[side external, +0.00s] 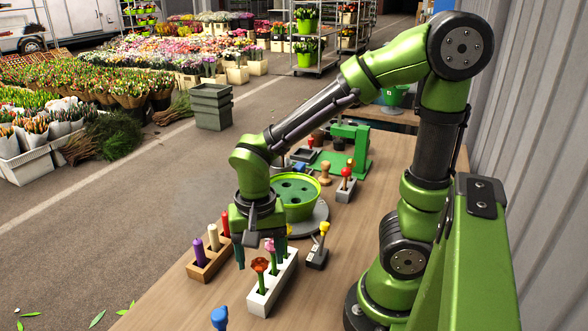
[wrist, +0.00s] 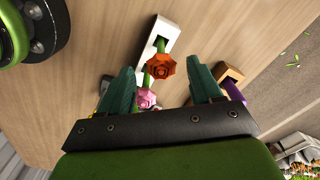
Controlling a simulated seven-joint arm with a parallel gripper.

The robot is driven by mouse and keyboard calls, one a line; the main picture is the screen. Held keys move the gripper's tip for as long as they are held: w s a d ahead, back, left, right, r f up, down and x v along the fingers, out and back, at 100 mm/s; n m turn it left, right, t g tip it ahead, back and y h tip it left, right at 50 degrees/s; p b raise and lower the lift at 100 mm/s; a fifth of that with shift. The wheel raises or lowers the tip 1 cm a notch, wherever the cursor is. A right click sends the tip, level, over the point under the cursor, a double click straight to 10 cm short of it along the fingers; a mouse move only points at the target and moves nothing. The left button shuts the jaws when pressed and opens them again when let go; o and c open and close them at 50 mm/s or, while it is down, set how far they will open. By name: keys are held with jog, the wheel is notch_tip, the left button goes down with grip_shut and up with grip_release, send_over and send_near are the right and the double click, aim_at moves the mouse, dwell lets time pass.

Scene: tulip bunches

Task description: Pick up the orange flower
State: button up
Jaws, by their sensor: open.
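The orange flower (wrist: 160,65) stands in a white holder block (wrist: 158,33), its green stem showing beside the bloom. In the side view the orange flower (side external: 260,265) is at the near end of the white block (side external: 262,301). A pink flower (wrist: 146,97) stands in the same block behind it. My gripper (wrist: 163,78) is open and empty, its two teal fingers on either side of the flower row. In the side view my gripper (side external: 262,250) is low over the block, close to the flowers. Whether a finger touches a flower cannot be told.
A wooden block (side external: 210,262) with purple, cream and red pegs stands left of the white block. A green pot (side external: 296,197) is behind it.

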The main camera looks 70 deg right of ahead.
aim_at(260, 270)
notch_tip(260, 270, down, 5)
jog(key=shift+w+r, duration=0.1)
jog(key=c, duration=1.1)
notch_tip(260, 270, up, 9)
jog(key=shift+w+f, duration=0.1)
jog(key=w+d+r+m, duration=0.2)
jog(key=w+d, duration=0.1)
jog(key=d, duration=0.6)
jog(key=w+d+r+m, duration=0.2)
jog(key=w+d, duration=0.1)
jog(key=d, duration=0.6)
jog(key=w+d+r+m, duration=0.2)
jog(key=w+d, duration=0.1)
jog(key=d, duration=0.6)
jog(key=shift+w, duration=0.2)
